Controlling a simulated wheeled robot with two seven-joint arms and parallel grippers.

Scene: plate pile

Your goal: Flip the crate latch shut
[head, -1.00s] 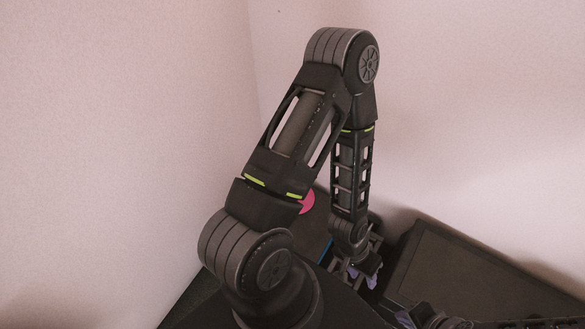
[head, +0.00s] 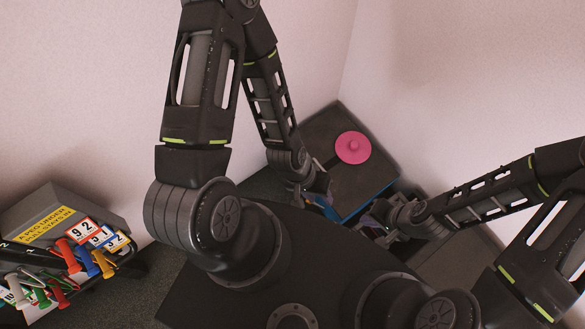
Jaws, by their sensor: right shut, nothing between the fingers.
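I cannot make out a crate latch in the head view. A dark flat-topped piece with a blue front edge (head: 368,198) stands in the corner, and a round pink object (head: 352,147) lies on it. My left gripper (head: 322,192) is beside that piece's near left side, small and dark; its finger gap is not clear. My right gripper (head: 372,222) is shut and empty, low by the near end of the blue edge. A small purplish patch shows close to it, partly hidden by the gripper.
At lower left a grey box with a yellow label (head: 46,225) stands by a rack of coloured pegs (head: 70,262) and number cards (head: 100,235). A dark flat surface (head: 455,262) lies beyond my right arm. Walls close in behind.

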